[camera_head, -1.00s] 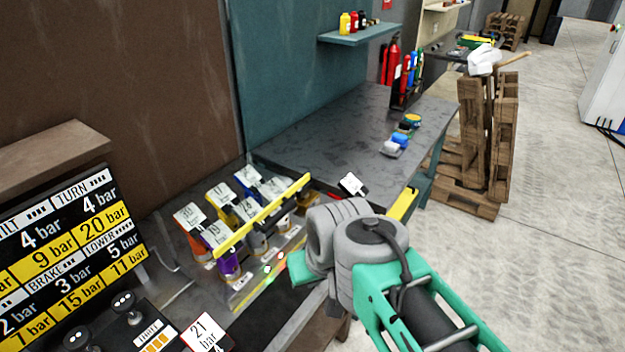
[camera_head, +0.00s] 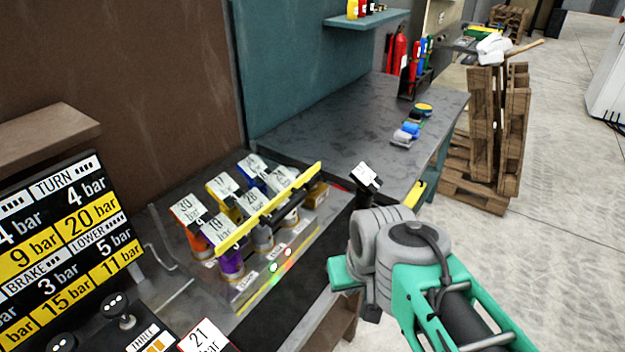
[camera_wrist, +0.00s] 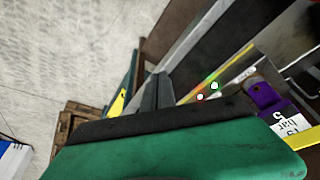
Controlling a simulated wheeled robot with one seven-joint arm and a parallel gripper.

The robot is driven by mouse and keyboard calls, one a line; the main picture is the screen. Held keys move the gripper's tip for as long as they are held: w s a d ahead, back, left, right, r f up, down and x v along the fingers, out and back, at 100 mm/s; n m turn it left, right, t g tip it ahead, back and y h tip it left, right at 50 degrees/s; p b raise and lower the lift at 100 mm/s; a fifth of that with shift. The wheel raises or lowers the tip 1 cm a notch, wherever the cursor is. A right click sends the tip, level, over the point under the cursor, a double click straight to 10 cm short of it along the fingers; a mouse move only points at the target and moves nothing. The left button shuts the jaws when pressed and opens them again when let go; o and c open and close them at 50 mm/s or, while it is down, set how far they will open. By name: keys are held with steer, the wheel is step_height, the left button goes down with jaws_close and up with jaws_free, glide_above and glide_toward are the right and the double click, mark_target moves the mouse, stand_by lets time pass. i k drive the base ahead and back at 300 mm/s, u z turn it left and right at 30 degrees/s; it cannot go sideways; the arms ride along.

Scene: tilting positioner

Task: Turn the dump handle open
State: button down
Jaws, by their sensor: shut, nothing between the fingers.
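No part that I can surely tell as the dump handle shows. A bank of coloured valves with white number tags stands on the bench, among them an orange one (camera_head: 197,240) and a purple one (camera_head: 231,263). A yellow bar (camera_head: 268,211) runs across them. A separate tagged black part (camera_head: 367,177) stands at the bench's right end. My gripper (camera_wrist: 158,82) is shut and empty in the wrist view, above the bench's front side. In the head view my wrist is right of the valves and apart from them; the fingertips are hidden there. The purple valve also shows in the wrist view (camera_wrist: 262,97).
A pressure board (camera_head: 70,250) and black levers (camera_head: 122,307) are at the lower left. A dark worktop (camera_head: 330,120) with small coloured items lies behind. Wooden pallets (camera_head: 487,125) stand at the right. The floor (camera_head: 570,190) at the right is clear.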

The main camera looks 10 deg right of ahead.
mark_target(311, 184)
steer(key=z, duration=0.05)
steer(key=k, duration=0.5)
steer(key=u, duration=4.55)
steer(key=k, duration=2.55)
steer(key=z, duration=1)
